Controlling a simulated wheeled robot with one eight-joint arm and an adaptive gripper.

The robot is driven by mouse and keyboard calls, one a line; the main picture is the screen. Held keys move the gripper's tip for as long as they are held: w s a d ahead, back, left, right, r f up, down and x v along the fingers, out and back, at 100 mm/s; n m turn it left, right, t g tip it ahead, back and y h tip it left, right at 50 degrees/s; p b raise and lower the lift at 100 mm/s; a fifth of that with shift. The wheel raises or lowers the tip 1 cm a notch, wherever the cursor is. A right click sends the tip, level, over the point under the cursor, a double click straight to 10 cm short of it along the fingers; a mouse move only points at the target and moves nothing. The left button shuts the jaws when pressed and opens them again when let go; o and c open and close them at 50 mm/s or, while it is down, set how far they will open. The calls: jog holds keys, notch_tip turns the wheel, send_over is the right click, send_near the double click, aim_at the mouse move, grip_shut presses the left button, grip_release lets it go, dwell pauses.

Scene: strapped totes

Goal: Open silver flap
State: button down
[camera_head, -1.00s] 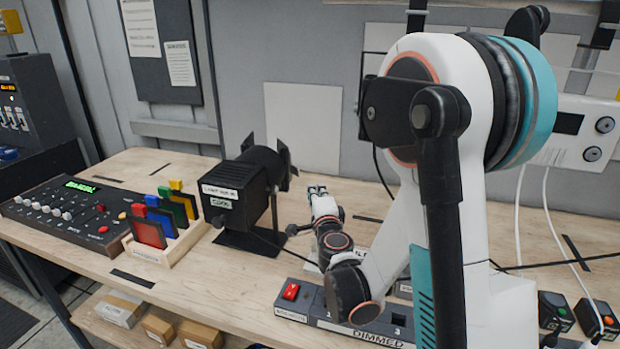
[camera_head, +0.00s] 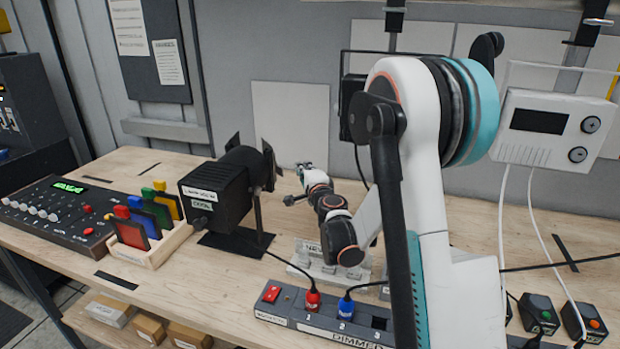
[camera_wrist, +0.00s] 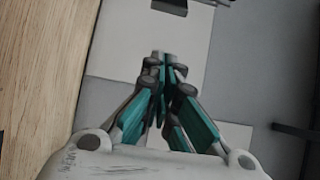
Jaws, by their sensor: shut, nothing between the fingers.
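A black stage lamp (camera_head: 217,193) stands on the bench at left centre in the head view. Its dark flaps (camera_head: 268,165) stick out at its right, front end. I cannot make out a clearly silver flap. My gripper (camera_head: 303,168) is just right of the flaps, small in the head view, apart from them in the picture; the depth between them is unclear. In the wrist view my gripper (camera_wrist: 165,66) has its teal-sided fingers together and empty, against a pale wall panel. The lamp does not show in the wrist view.
A wooden rack (camera_head: 155,247) of coloured filters and a mixing console (camera_head: 70,215) stand left of the lamp. A dimmer strip (camera_head: 330,322) with red and blue plugs lies in front. A white wall unit (camera_head: 545,125) hangs right. Bare bench lies behind the lamp.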

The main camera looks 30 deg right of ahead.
aim_at(283, 170)
jog(key=shift+s+a+r+b, duration=0.15)
jog(key=shift+s+a, duration=0.1)
jog(key=shift+a, duration=0.6)
jog(key=shift+s+a+f+b, duration=0.1)
jog(key=shift+s+a+b, duration=0.1)
jog(key=shift+a, duration=0.65)
jog(key=shift+a, duration=0.1)
jog(key=shift+s+a+m+h, duration=0.1)
jog(key=shift+a+m+h, duration=0.05)
jog(key=shift+m+h, duration=0.2)
jog(key=shift+s+a+m+g+h, duration=0.1)
jog(key=shift+a+m+g+h, duration=0.2)
jog(key=shift+h, duration=0.35)
jog(key=a, duration=0.2)
jog(key=a+b, duration=0.1)
jog(key=shift+s, duration=0.25)
jog(key=shift+w+a, duration=0.2)
jog(key=shift+a, duration=0.75)
